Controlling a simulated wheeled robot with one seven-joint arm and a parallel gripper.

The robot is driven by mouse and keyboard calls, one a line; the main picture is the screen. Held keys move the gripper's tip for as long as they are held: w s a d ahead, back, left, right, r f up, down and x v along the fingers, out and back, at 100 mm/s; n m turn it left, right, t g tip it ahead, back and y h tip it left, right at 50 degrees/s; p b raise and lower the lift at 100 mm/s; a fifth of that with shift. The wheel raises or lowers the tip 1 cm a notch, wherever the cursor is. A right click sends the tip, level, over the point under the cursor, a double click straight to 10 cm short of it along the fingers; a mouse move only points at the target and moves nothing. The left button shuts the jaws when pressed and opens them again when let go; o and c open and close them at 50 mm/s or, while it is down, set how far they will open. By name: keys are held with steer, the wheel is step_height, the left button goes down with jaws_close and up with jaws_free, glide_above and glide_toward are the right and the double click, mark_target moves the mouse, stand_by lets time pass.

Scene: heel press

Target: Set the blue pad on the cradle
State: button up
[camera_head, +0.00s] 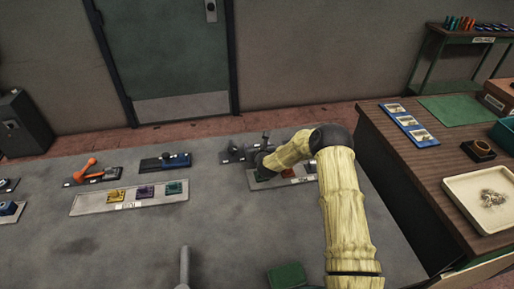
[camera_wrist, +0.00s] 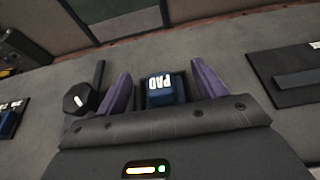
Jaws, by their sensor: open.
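The blue pad (camera_wrist: 165,88), with a white PAD label, shows in the wrist view between the two purple fingers of my gripper (camera_wrist: 164,94). The fingers are spread, with a gap on each side of the pad. Dark blocks flank the pad; I cannot tell whether they belong to the cradle. In the head view my gripper (camera_head: 263,168) is low over the table's far middle, beside a light board (camera_head: 257,184). The pad is not clearly seen there, and I cannot pick out the cradle for sure.
A black knob with a lever (camera_wrist: 80,98) stands left of my gripper, and a dark plate with a bar (camera_wrist: 290,80) lies to the right. A red block (camera_head: 288,173) sits on the light board. A tray with coloured blocks (camera_head: 90,207) lies left. The table's middle is mostly clear.

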step_height(320, 180, up, 10)
steer(key=shift+f+b, duration=0.25)
steer(key=shift+b, duration=0.4)
stand_by(0.3)
